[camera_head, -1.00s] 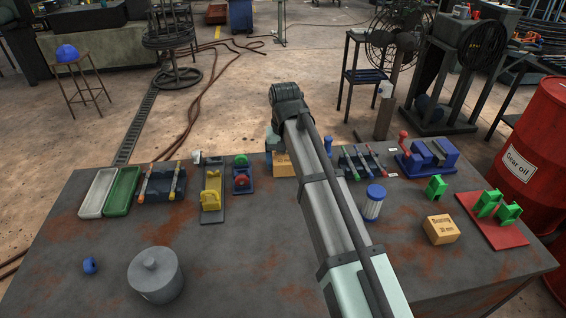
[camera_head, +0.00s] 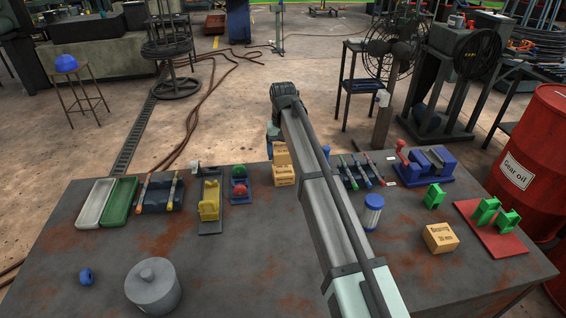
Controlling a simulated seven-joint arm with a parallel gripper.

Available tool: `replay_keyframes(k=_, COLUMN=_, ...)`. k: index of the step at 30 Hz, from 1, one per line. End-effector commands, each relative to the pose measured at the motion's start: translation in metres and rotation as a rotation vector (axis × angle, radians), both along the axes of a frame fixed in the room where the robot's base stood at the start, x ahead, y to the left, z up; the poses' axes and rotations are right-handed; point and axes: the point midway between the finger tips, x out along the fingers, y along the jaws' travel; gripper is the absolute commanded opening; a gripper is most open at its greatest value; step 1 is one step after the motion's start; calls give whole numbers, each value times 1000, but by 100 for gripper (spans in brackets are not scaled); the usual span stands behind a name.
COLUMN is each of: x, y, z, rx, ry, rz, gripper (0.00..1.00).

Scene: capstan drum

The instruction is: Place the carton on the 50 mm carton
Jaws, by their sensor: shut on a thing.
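Two tan cartons show near the far edge of the table, just left of my arm. The upper carton (camera_head: 281,153) is directly below my gripper (camera_head: 273,138), which is shut on it; the fingertips are mostly hidden behind my arm. The lower carton (camera_head: 284,176) appears just under the upper one in the picture and has dark print too small to read. I cannot tell whether the two touch or whether one is behind the other. Another carton (camera_head: 440,238), printed "Bearing 30 mm", sits on the right of the table.
The rusty table (camera_head: 225,265) is clear in the middle. A blue holder with red and green parts (camera_head: 239,186) and a yellow tool (camera_head: 209,203) stand left of the cartons. A blue-capped jar (camera_head: 372,212) and a blue vise (camera_head: 427,166) are to the right.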

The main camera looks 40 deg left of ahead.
Motion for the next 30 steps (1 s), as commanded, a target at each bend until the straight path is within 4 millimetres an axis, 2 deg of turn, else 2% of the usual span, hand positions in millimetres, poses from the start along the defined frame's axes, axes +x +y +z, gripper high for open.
replay_keyframes(k=13, x=0, y=0, z=-42, rx=0, ry=0, rz=0, gripper=41)
replay_keyframes(k=26, x=0, y=0, z=-48, rx=1, ry=-1, rz=0, gripper=41)
replay_keyframes(k=27, x=0, y=0, z=-47, rx=1, ry=-1, rz=0, gripper=83)
replay_keyframes(k=30, x=0, y=0, z=-47, rx=1, ry=-1, rz=0, gripper=92)
